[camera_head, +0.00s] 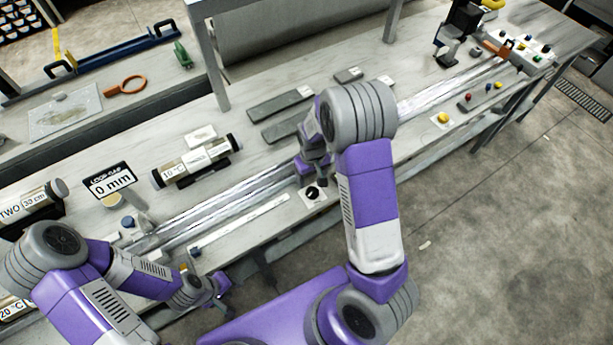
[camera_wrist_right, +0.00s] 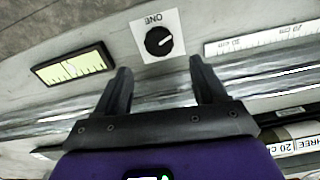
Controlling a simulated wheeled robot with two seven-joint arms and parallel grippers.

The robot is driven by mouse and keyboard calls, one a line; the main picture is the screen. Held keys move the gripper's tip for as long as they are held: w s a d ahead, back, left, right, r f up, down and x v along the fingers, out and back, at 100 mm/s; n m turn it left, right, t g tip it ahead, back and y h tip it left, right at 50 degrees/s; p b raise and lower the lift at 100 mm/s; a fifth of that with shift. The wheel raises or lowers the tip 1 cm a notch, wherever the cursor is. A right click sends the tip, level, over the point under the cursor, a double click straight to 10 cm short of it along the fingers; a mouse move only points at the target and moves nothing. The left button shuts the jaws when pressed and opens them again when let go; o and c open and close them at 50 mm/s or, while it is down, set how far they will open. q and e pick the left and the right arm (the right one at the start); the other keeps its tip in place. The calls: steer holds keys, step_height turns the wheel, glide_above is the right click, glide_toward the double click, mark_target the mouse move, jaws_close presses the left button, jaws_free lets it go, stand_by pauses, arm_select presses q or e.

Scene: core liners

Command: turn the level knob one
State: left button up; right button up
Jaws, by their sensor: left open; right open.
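The black round knob with a white pointer line sits on a white plate marked ONE; it shows in the right wrist view (camera_wrist_right: 158,41) and in the head view (camera_head: 312,192), near the bench's front edge. My right gripper (camera_wrist_right: 160,65) is open and empty, its two fingers apart on either side of the line toward the knob. The knob lies just past the fingertips in that view; I see no contact. In the head view my right gripper (camera_head: 310,170) is partly hidden by its arm. My left gripper (camera_head: 218,295) is open and empty at the bench's front, lower left.
A yellow-green striped panel (camera_wrist_right: 73,68) and a white scale strip (camera_wrist_right: 262,38) flank the knob. Long clear liners (camera_head: 225,200) run along the bench behind it. A loop gap display (camera_head: 110,181) reads 0 mm. A yellow button (camera_head: 443,118) stands to the right.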

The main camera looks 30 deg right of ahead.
mark_target(312, 191)
steer(key=f, duration=0.4)
steer(key=f+b, duration=0.1)
steer(key=f, duration=0.2)
steer(key=shift+s, duration=0.3)
steer(key=shift+c, duration=0.3)
steer(key=c, duration=1)
steer(key=m, duration=0.5)
steer(key=o, duration=1.1)
steer(key=shift+c, duration=0.2)
